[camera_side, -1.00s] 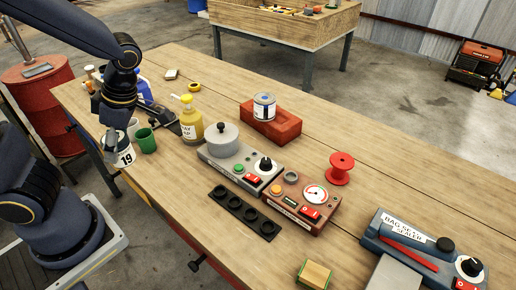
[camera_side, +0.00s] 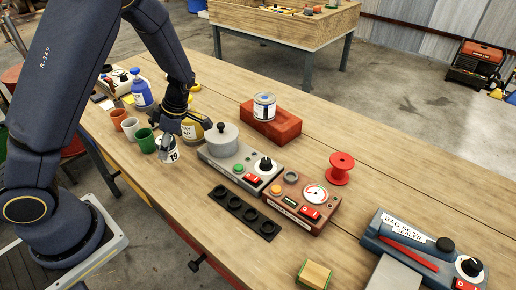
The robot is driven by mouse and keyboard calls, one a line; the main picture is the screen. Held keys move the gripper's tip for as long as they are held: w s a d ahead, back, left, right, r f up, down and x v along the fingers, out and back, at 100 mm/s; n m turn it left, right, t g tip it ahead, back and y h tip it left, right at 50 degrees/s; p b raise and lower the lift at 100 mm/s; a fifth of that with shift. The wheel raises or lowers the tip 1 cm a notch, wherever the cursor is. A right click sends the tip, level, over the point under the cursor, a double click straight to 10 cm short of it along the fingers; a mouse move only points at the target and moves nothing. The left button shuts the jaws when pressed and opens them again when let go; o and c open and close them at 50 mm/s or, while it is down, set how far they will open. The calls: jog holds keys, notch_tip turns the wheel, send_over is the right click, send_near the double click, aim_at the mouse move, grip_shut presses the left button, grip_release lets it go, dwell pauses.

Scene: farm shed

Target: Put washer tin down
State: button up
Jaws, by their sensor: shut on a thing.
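The white tin marked "19" (camera_side: 170,156) is in my gripper (camera_side: 170,138), to the right of the green cup. My gripper points down from above and is shut on the tin, covering part of its top. The tin looks upright and low over the table, or on it; I cannot tell whether its base touches. Another tin, pale with a blue label (camera_side: 264,107), stands on a red brick (camera_side: 278,127) farther right.
A green cup (camera_side: 145,141), a whitish cup (camera_side: 130,128) and a terracotta cup (camera_side: 118,118) stand in a row left of the tin. A yellow bottle (camera_side: 199,131) is close behind my gripper. A grey device with a pot (camera_side: 222,139) is to the right. Bare tabletop (camera_side: 175,190) lies in front.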

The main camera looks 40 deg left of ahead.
aim_at(171, 153)
jog(key=shift+w+a+f, duration=0.1)
jog(key=shift+w+f, duration=0.3)
jog(key=shift+f, duration=1.65)
jog(key=shift+f, duration=0.2)
jog(key=o, duration=1.2)
jog(key=shift+o, duration=0.2)
jog(key=shift+r, duration=0.15)
